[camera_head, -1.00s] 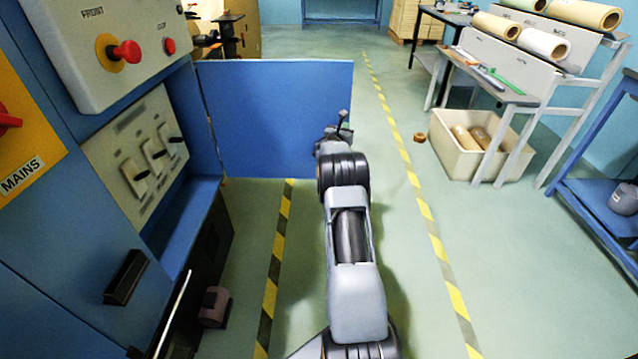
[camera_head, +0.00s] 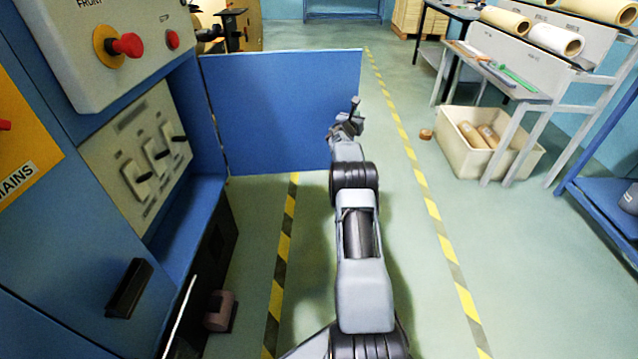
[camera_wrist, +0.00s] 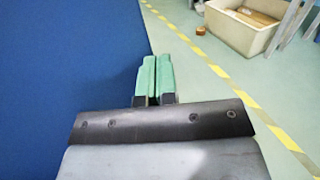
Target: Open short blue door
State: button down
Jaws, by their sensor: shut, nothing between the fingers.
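The short blue door (camera_head: 265,110) stands swung out from the blue cabinet, hinged at its left edge. Behind the opening are a grey panel with switches (camera_head: 145,165) and a blue ledge. My gripper (camera_head: 352,108) is at the door's free right edge, partly hidden by my wrist. In the wrist view the door (camera_wrist: 60,80) fills the left side, and my gripper's green fingertips (camera_wrist: 154,76) are together and empty beside the door's edge. I cannot tell whether they touch the door.
A cream bin (camera_head: 530,158) with paper rolls stands right, below a rack of rolls (camera_head: 555,38). A blue trolley (camera_head: 590,195) is at the far right. A dark handle (camera_head: 128,288) sits on the lower cabinet.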

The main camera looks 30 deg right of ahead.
jog(key=s+a+b, duration=0.3)
jog(key=s+a, duration=0.3)
jog(key=s, duration=0.6)
jog(key=shift+s+a, duration=0.2)
jog(key=shift+s, duration=0.05)
